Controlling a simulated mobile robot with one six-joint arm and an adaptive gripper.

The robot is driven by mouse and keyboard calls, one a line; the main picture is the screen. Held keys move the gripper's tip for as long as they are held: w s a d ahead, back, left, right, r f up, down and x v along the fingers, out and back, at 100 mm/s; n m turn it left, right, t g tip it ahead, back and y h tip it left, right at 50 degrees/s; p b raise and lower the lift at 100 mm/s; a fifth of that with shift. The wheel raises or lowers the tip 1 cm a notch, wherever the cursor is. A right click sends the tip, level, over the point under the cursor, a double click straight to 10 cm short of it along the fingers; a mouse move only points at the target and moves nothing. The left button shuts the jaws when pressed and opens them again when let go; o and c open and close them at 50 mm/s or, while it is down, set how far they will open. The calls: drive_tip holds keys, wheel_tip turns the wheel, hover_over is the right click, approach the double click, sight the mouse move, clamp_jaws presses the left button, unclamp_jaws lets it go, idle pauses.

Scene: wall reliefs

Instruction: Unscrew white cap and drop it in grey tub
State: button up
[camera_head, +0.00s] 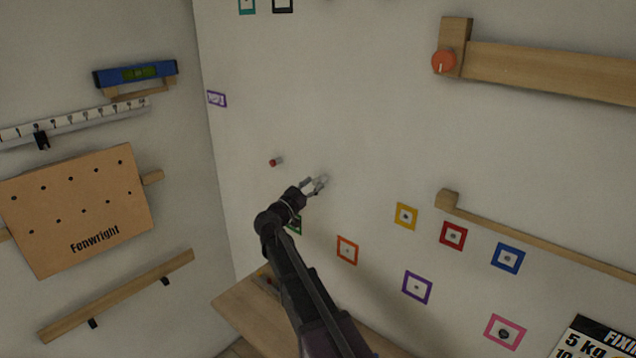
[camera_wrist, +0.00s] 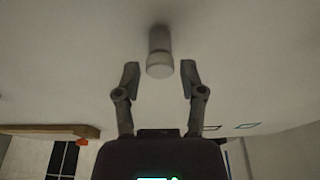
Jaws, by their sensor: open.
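The white cap (camera_wrist: 160,69) sits on the end of a short grey stub (camera_wrist: 160,42) that sticks out from the wall. In the head view the white cap (camera_head: 323,179) is small and partly hidden by the fingers. My gripper (camera_wrist: 160,72) is open, with one finger on each side of the cap and a visible gap to both. In the head view my gripper (camera_head: 314,186) is close to the wall at the stub. I cannot make out a grey tub in either view.
A red-capped stub (camera_head: 275,162) sticks out of the wall to the left. A wooden table (camera_head: 238,304) stands below, partly behind my arm. Coloured square frames (camera_head: 406,216) mark the wall at lower right. A wooden rail (camera_head: 540,234) runs along the right.

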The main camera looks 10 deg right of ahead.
drive_tip(key=m+g, duration=0.1)
drive_tip(key=m, duration=0.2)
drive_tip(key=m+g+h, duration=0.1)
drive_tip(key=m, duration=0.2)
clamp_jaws()
idle(0.4)
drive_tip(key=n, duration=0.2)
drive_tip(key=n+t, duration=0.1)
drive_tip(key=n, duration=0.2)
drive_tip(key=shift+t+y, duration=0.3)
drive_tip(key=shift+y, duration=0.1)
drive_tip(key=shift+n+t, duration=0.3)
drive_tip(key=shift+n, duration=0.4)
